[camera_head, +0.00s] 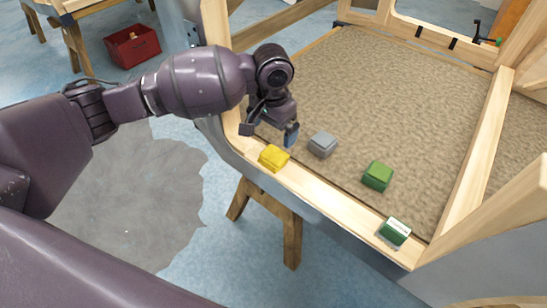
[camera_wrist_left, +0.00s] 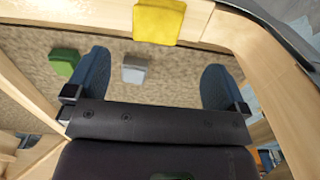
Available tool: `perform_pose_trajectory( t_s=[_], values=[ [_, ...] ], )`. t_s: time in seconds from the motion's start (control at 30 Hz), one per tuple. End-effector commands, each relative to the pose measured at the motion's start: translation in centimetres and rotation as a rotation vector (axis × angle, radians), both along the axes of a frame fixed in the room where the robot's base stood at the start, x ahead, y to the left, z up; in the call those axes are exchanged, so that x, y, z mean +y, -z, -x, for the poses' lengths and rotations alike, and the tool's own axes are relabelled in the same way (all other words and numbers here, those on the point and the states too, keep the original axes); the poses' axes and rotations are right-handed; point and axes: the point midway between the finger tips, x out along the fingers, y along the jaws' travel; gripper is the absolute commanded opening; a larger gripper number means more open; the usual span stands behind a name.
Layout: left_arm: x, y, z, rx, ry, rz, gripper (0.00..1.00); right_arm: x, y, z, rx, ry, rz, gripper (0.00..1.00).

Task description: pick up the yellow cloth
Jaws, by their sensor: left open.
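The yellow cloth (camera_head: 273,158) is a small folded block lying on the wooden front rail of the bodyframe. In the left wrist view the yellow cloth (camera_wrist_left: 159,21) is at the top middle, beyond the fingertips. My left gripper (camera_head: 270,131) is open and empty, just above and behind the cloth in the head view. In the wrist view its two blue fingers (camera_wrist_left: 157,80) stand wide apart, with nothing between them but the grey cloth farther down. My right gripper is not in view.
On the brown floor panel lie a grey cloth (camera_head: 323,144) and a green cloth (camera_head: 377,176). A green-and-white item (camera_head: 394,232) sits on the front rail at the right. A red crate (camera_head: 132,46) stands at the upper left. Wooden rails and posts surround the panel.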

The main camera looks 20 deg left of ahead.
Motion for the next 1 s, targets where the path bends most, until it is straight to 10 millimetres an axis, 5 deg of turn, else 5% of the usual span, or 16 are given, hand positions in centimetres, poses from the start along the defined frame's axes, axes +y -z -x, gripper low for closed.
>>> perform_pose_trajectory(
  t_s=[0.3, 0.53, 0.83, 1.0],
  values=[
    [0.0, 4.8, 0.1, 0.005, 0.002, 0.002, 1.0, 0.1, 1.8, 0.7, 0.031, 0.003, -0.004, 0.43],
    [-0.1, 6.0, 0.0, 0.002, 0.002, 0.002, 1.0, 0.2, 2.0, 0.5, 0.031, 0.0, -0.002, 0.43],
    [-0.2, 10.1, 0.1, 0.005, 0.002, 0.002, 1.0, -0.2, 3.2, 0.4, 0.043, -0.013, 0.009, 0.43],
    [-0.1, 10.2, 0.0, -0.002, 0.002, 0.002, 1.0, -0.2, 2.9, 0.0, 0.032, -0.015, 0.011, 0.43]
  ],
)
